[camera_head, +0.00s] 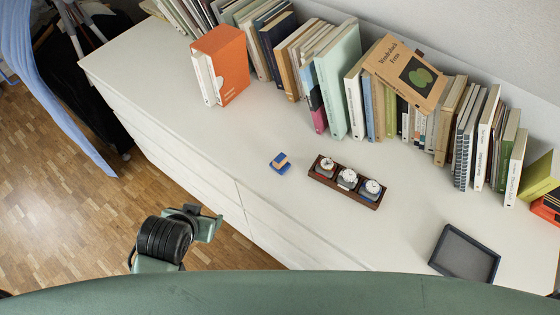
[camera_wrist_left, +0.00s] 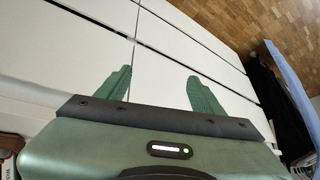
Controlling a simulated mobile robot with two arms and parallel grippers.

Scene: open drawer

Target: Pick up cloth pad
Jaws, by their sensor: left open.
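A small blue item with a tan top (camera_head: 280,163) lies on the white dresser top, left of a brown watch box; it may be the cloth pad, but it is too small to tell. My left gripper (camera_head: 209,222) is in front of the dresser's drawer fronts, well apart from this item. In the left wrist view its two green fingers (camera_wrist_left: 158,76) are spread open and empty, facing the white drawer fronts (camera_wrist_left: 160,42). The small item is not in the left wrist view. My right gripper is not in view.
The watch box (camera_head: 346,182) holds three watches. A dark-rimmed tray (camera_head: 436,263) lies at the lower right. A row of books (camera_head: 335,85) lines the wall, with an orange box (camera_head: 228,65) at its left. The dresser top left of the small item is clear.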

